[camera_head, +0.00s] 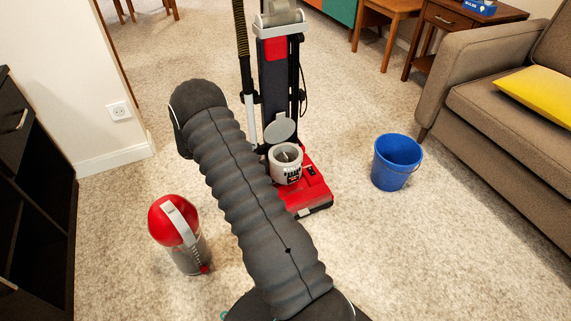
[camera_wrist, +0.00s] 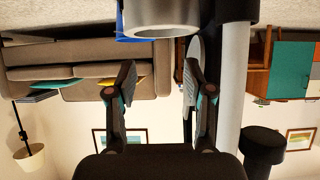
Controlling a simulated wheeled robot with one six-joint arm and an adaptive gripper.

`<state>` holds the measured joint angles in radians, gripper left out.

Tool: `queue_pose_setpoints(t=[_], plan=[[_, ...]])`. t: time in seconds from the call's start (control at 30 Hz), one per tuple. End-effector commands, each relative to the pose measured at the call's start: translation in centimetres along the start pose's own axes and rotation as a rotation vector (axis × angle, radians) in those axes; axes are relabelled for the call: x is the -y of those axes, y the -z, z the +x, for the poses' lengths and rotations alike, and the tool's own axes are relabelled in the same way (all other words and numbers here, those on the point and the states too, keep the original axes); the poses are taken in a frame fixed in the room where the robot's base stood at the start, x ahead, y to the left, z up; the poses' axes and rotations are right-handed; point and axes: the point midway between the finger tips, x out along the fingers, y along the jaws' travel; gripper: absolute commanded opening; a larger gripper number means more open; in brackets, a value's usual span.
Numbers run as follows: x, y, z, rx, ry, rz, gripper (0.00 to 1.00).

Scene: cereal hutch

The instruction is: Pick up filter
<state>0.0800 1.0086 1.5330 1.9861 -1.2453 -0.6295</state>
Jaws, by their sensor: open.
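A red and grey upright vacuum (camera_head: 275,85) stands in the middle of the head view. On its front is a round light-grey cup (camera_head: 286,165) with its grey lid (camera_head: 281,128) raised. Something is inside the cup; I cannot tell whether it is the filter. In the wrist view, which looks upside down, a light-grey cylinder (camera_wrist: 163,20) of the vacuum is at the top centre. My gripper (camera_wrist: 160,78) is open, with nothing between its fingers, and the cylinder lies beyond the fingertips. My arm hides the gripper in the head view.
A red-topped canister (camera_head: 180,232) stands on the carpet at left, near a black cabinet (camera_head: 30,200). A blue bucket (camera_head: 397,162) stands at right, beside a brown sofa (camera_head: 490,110) with a yellow cushion (camera_head: 538,93).

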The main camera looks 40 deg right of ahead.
Motion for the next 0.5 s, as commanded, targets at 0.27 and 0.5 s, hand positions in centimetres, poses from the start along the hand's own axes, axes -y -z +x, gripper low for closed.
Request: queue_pose_setpoints(t=[0.27, 0.5], plan=[[-0.1, -0.1, 4.8, -0.001, -0.007, 0.0, 0.52], [0.0, 0.0, 7.8, -0.001, -0.003, 0.0, 0.52]])
